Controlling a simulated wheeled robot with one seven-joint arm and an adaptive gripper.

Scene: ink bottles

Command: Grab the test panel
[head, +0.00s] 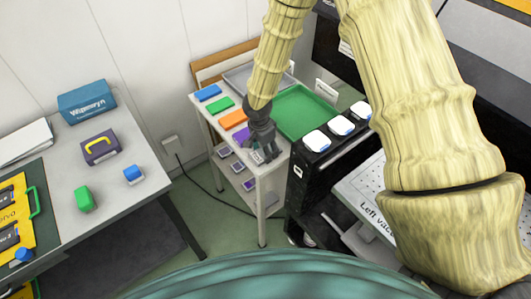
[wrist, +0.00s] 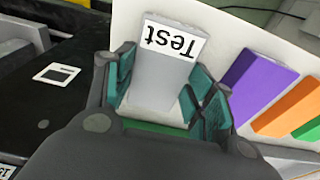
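The test panel (wrist: 164,72) is a grey block with a white label reading "Test", upside down in the wrist view. It is on the white top of the small stand, and in the head view only a small part of it (head: 257,157) shows by the fingers. My gripper (wrist: 163,92) is open, with its green-padded fingers on either side of the panel. A pale gap shows between the panel and the right finger. In the head view my gripper (head: 262,145) points down at the stand's front corner.
Purple (wrist: 253,84), orange (wrist: 288,107) and green (head: 220,104) blocks lie in a row beside the panel, with a blue one (head: 207,93) farther back. A green tray (head: 305,112) lies to the right. A black unit with white-topped items (head: 317,141) stands close by.

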